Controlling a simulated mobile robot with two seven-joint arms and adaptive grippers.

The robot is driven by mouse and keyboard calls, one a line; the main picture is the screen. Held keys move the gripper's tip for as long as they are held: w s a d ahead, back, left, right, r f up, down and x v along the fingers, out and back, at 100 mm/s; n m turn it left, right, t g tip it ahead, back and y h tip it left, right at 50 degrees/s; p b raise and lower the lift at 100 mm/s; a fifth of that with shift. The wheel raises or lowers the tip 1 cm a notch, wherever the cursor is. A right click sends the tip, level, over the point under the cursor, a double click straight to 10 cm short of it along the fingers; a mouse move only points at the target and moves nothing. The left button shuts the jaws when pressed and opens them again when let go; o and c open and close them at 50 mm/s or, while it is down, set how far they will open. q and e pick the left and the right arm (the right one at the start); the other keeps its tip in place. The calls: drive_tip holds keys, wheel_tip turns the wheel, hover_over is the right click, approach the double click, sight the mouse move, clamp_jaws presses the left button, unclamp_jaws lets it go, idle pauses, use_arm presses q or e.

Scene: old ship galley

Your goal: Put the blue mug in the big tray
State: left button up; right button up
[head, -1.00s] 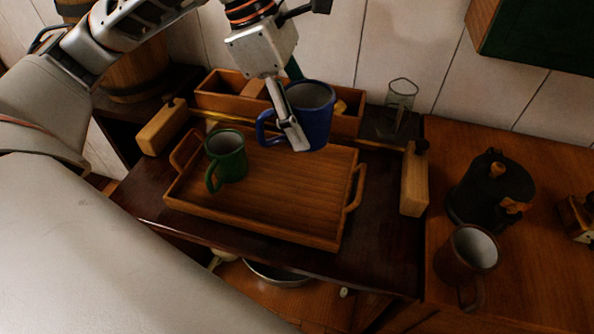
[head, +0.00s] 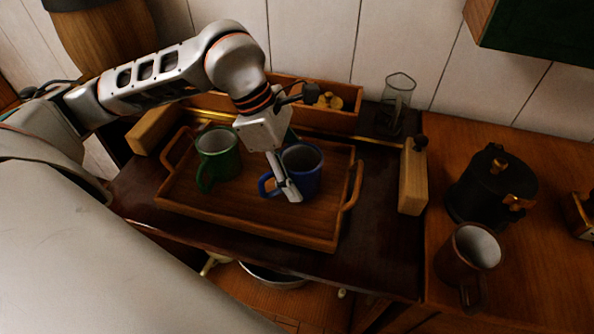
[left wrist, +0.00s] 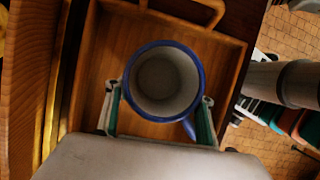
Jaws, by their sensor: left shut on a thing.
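The blue mug (head: 304,172) is upright within the big wooden tray (head: 250,221), in its right half. I cannot tell whether its base touches the tray floor. My left gripper (head: 290,180) is shut on the blue mug, with one finger showing in front of it. In the left wrist view the mug (left wrist: 163,82) shows from above, empty, between the two fingers (left wrist: 160,112), with the tray (left wrist: 93,65) around it. A green mug (head: 218,157) stands in the tray's left half, apart from the blue mug. My right gripper is not in view.
A wooden box (head: 340,116) and a glass (head: 396,104) stand behind the tray. A wooden block (head: 413,178) is at its right. A black pot (head: 492,186) and a brown mug (head: 467,262) stand on the right counter. The tray's front right is clear.

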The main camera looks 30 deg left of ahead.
use_arm(q)
drive_tip(key=shift+r, duration=0.15)
drive_tip(key=o, duration=1.2)
drive_tip(key=shift+f, duration=0.2)
drive_tip(key=shift+o, duration=0.2)
drive_tip(key=shift+r, duration=0.1)
drive_tip(key=shift+r, duration=0.25)
drive_tip(key=p+v, duration=0.1)
drive_tip(key=v, duration=1)
drive_tip(key=shift+a+r, duration=0.2)
drive_tip(key=shift+r, duration=0.1)
drive_tip(key=shift+s, duration=0.1)
